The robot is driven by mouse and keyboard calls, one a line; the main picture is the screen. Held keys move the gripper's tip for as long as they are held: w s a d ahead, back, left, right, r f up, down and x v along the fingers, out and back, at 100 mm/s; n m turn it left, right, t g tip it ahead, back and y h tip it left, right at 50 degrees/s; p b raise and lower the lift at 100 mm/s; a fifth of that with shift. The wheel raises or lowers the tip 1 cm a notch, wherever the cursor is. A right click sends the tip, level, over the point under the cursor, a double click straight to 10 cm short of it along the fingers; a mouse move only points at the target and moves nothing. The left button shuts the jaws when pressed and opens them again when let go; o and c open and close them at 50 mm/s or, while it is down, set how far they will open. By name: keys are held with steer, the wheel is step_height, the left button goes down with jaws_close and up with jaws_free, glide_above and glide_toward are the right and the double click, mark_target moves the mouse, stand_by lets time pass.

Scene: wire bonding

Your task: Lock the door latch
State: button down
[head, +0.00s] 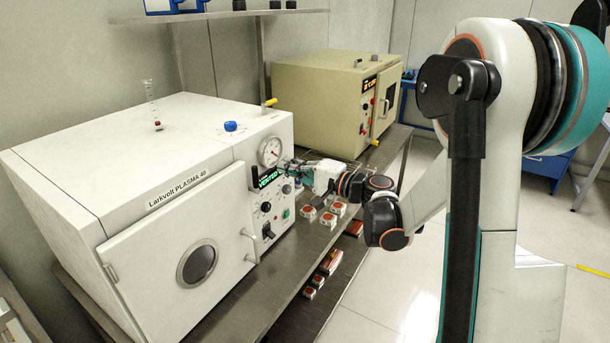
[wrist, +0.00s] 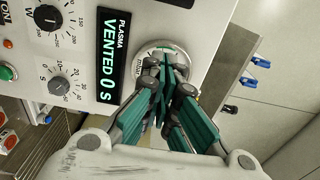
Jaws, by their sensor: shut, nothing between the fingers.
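The white plasma machine (head: 105,180) has its front door (head: 160,262) flush with the frame, with a round window in it. Two small pale bars, an upper one (head: 249,234) and a lower one (head: 250,258), stick out at the door's right edge. I cannot tell which one is the latch, or its lock state. My gripper (head: 290,168) is shut and empty, by the upper right of the control panel. In the wrist view, its closed teal fingers (wrist: 160,88) are in front of the round gauge (wrist: 148,54) and partly hide it. The latch is not seen in the wrist view.
The panel display (wrist: 113,72) reads VENTED 0 s, with knobs (wrist: 58,86) and a green button (wrist: 7,72) beside it. A beige machine (head: 315,92) stands behind. Red-topped small boxes (head: 328,219) lie on the steel bench, right of the white machine.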

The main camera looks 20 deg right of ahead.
mark_target(255, 177)
steer(key=shift+x, duration=1)
steer(key=a, duration=0.1)
steer(key=s+a, duration=0.1)
steer(key=a+b, duration=0.1)
steer(key=shift+s+a, duration=0.35)
steer(key=shift+s, duration=0.05)
